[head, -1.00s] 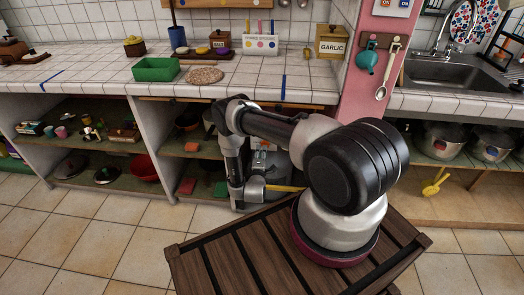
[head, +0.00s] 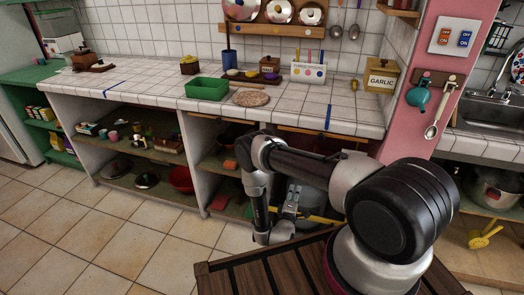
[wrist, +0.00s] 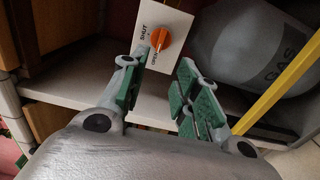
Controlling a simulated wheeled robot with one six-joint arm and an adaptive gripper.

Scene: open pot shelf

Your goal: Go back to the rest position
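My gripper (wrist: 157,90) shows in the wrist view with its two green-padded fingers apart and nothing between them. Just beyond the fingertips is a white plate with an orange knob (wrist: 161,39), marked SHUT and OPEN. The knob's pointer is hard to read at this angle. A grey gas cylinder (wrist: 250,45) stands to the right of the plate. In the head view my arm is folded down in front of the lower shelf, and my gripper (head: 292,208) hangs low before the cylinder, partly hidden by my arm.
A yellow bar (wrist: 285,85) runs beside the cylinder. The tiled counter (head: 290,112) above holds a green tray (head: 207,88) and a woven mat (head: 250,98). A pink pillar (head: 432,75) stands at right. The floor (head: 120,235) at left is clear.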

